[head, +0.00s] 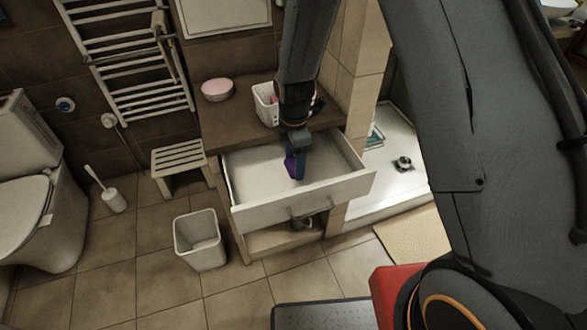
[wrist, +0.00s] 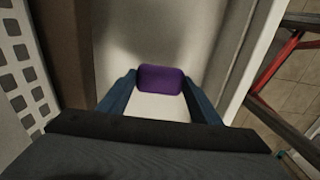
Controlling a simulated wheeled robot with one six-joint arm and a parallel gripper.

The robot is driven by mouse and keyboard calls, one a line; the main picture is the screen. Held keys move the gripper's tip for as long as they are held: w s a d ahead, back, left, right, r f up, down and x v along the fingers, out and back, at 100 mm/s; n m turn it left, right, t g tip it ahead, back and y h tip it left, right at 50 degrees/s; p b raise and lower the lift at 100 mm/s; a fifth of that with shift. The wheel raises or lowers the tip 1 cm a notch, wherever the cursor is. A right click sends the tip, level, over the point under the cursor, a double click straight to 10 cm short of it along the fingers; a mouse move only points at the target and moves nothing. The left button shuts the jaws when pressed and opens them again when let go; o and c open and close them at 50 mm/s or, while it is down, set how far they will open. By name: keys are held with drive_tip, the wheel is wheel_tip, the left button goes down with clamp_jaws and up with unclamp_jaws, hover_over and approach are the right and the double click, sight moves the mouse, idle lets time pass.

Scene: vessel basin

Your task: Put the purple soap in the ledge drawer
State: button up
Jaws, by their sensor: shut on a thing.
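The purple soap (wrist: 161,79) is between the two blue fingers of my gripper (wrist: 160,90) in the wrist view. In the head view the soap (head: 290,167) shows beside the fingers of my gripper (head: 297,168), which is shut on it. The ledge drawer (head: 305,203) is pulled open, with a white interior and a handle on its front. My gripper points down over the drawer's inside. The drawer floor looks bare around the soap. I cannot tell whether the soap touches the floor.
The brown ledge (head: 232,124) above the drawer bears a pink-topped dish (head: 217,89) and a white basket (head: 265,104). A white bin (head: 200,241) stands on the floor left of the drawer. A slatted stool (head: 179,159) and a toilet (head: 38,195) are further left.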

drive_tip(key=shift+f+p, duration=0.55)
drive_tip(key=shift+f, duration=1.75)
drive_tip(key=shift+f, duration=0.1)
drive_tip(key=o, duration=1.1)
